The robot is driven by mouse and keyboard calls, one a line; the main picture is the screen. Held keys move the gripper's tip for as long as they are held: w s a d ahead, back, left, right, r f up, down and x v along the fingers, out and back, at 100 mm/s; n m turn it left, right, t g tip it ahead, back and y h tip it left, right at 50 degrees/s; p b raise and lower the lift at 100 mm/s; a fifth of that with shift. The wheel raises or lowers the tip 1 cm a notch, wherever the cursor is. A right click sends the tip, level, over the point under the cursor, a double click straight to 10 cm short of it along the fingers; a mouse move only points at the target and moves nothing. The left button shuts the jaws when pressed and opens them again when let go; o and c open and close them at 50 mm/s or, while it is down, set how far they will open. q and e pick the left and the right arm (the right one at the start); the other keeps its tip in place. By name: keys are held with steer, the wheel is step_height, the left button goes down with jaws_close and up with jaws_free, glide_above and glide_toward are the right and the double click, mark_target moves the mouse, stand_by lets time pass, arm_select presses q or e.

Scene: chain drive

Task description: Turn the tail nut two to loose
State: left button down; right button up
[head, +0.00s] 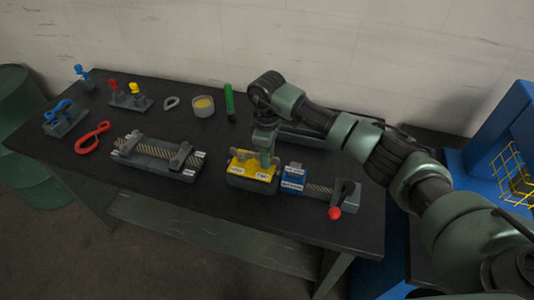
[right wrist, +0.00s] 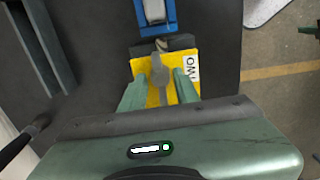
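A yellow-topped block (head: 240,167) stands near the front of the dark bench, with white labels on its top. My right gripper (head: 266,158) points down over it. In the right wrist view, the yellow plate (right wrist: 195,90) has a label that seems to read TWO. A grey lever-shaped nut (right wrist: 160,75) sits on this plate. The two green fingers of the right gripper (right wrist: 159,92) stand on either side of it, with yellow showing in the gaps, so the gripper is open around it. Whether the fingertips touch the plate is unclear. My left gripper is not in view.
A blue block (head: 292,178) with labels stands just right of the yellow one, then a threaded rod and a lever with a red ball (head: 334,213). A grey fixture (head: 155,160) lies to the left.

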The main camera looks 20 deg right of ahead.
steer(key=shift+f, duration=0.3)
jaws_close()
